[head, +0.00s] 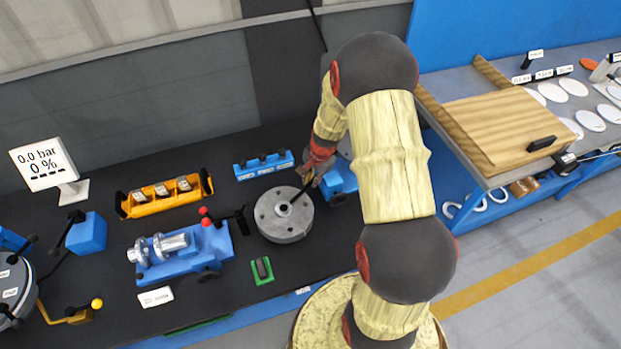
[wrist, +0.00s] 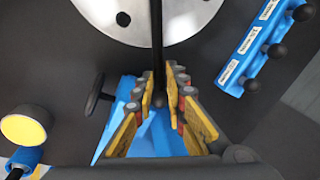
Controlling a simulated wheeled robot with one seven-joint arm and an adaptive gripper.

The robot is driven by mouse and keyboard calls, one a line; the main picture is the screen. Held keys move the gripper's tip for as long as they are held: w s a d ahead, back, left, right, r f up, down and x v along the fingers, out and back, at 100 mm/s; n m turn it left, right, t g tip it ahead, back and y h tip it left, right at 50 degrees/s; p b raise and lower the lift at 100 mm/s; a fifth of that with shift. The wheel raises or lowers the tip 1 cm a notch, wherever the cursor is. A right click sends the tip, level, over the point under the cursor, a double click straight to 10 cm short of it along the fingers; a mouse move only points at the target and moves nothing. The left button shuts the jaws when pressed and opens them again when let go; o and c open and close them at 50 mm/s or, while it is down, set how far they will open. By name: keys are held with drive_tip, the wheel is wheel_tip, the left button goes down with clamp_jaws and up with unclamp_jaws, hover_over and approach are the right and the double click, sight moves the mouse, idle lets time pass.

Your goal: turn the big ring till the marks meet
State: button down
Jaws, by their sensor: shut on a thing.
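A grey round metal flange (head: 284,222) with holes sits on the dark bench, left of my arm; I take it as the big ring. Part of its disc (wrist: 125,15) shows at the top of the wrist view. A thin black bar (wrist: 157,45) runs from over the disc to my gripper and ends in a small ball. My gripper (wrist: 165,85) is shut on this bar; in the head view my gripper (head: 310,177) is above the disc's upper right edge, partly hidden by my arm. I cannot make out any marks on the ring.
A blue rack with black knobs (head: 264,167) stands behind the flange. A blue fixture (head: 185,252) with a red-knobbed lever is to the left, and an orange tray (head: 165,195) behind it. A small green block (head: 262,270) lies in front. A blue block (head: 340,180) is close beside my gripper.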

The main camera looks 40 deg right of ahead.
drive_tip(key=shift+w, duration=0.1)
drive_tip(key=c, duration=1.9)
unclamp_jaws()
drive_tip(key=shift+r, duration=0.1)
drive_tip(key=r, duration=0.4)
drive_tip(key=s+r, duration=0.1)
drive_tip(key=r, duration=0.2)
drive_tip(key=s+r, duration=0.1)
drive_tip(key=r, duration=0.3)
drive_tip(key=shift+s+d+r, duration=0.15)
drive_tip(key=shift+d+r, duration=0.15)
